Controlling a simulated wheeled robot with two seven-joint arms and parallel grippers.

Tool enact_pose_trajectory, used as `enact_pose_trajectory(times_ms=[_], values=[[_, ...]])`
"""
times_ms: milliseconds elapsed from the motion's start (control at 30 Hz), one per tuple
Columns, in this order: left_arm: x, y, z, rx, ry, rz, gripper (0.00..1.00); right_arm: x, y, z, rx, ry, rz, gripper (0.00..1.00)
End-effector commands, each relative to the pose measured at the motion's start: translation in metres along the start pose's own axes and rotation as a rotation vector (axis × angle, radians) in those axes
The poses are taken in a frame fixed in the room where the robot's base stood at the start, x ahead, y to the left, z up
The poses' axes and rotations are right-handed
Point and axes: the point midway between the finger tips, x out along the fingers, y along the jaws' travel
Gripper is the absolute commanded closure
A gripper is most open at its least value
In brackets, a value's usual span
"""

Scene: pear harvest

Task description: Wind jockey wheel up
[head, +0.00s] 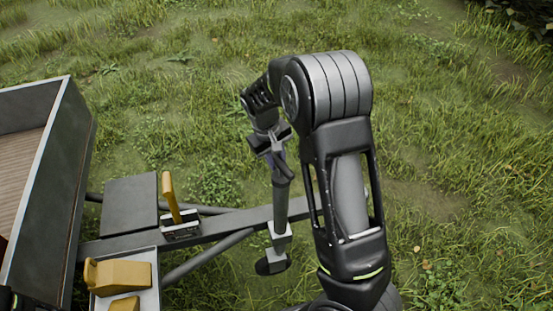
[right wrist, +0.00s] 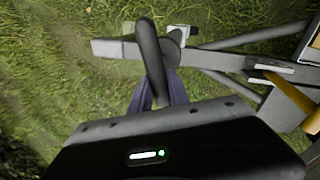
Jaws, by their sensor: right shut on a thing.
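The jockey wheel's grey post (head: 281,205) stands upright at the trailer drawbar (head: 240,222), with its dark wheel (head: 270,266) low beside the grass. My right gripper (head: 275,152) is at the top of the post, its jaws closed on the crank handle. In the right wrist view the dark crank handle (right wrist: 148,45) rises from between the purple fingers (right wrist: 160,95) of that gripper. The forearm hides part of the drawbar to the right of the post. I cannot tell whether the wheel touches the ground. My left gripper is not in view.
The trailer bed (head: 62,180) with grey walls stands at the left. A yellow lever (head: 170,197) rises from the drawbar. A pale tray (head: 155,292) with yellow blocks (head: 122,274) lies in front of it. Open grass surrounds the drawbar.

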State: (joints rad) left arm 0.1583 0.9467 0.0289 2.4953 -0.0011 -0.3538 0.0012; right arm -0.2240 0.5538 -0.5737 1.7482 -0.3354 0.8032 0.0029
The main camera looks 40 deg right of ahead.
Motion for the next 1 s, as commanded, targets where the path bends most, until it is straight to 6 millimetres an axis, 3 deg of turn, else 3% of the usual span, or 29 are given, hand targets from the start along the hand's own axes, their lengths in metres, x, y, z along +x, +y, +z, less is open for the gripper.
enact_pose_trajectory(times_ms=[567,1000], values=[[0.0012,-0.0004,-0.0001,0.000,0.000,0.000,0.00,-0.0002,-0.0006,-0.0001,-0.037,0.008,0.000,1.00],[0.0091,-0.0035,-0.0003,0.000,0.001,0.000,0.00,-0.0007,-0.0074,0.0013,-0.296,0.060,-0.001,1.00]])
